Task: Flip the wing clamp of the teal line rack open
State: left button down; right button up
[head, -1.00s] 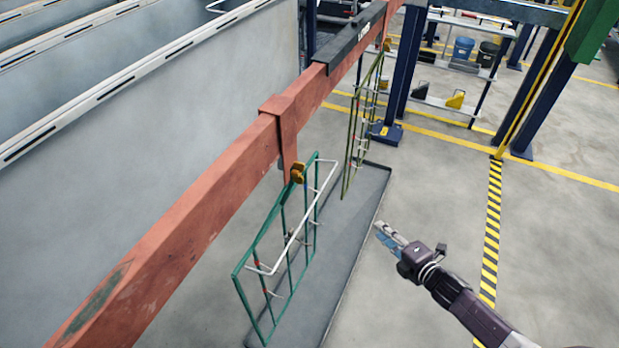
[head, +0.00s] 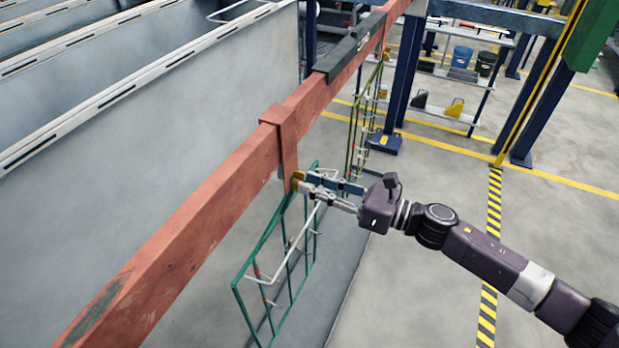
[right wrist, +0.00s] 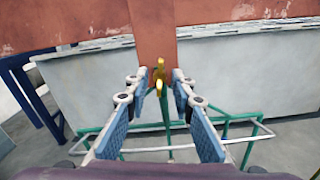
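The teal line rack (head: 252,258) hangs from a hook post (head: 288,160) under the red beam; it also shows in the right wrist view (right wrist: 228,130). Its wing clamp (head: 297,181) is a small yellow-orange piece at the rack's top, against the post. In the right wrist view the wing clamp (right wrist: 159,77) stands upright between and just beyond the fingertips. My right gripper (head: 312,188) is open, its blue-padded fingers (right wrist: 156,85) on either side of the clamp's line. Whether a finger touches it I cannot tell. My left gripper is not in view.
The red beam (head: 190,217) runs diagonally close above the gripper. A grey tank wall (head: 150,130) stands behind it. A second green rack (head: 362,120) hangs farther along the beam. Open floor (head: 420,270) lies to the right.

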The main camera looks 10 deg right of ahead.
jog(key=shift+w+a, duration=0.4)
jog(key=shift+a, duration=0.15)
grip_shut()
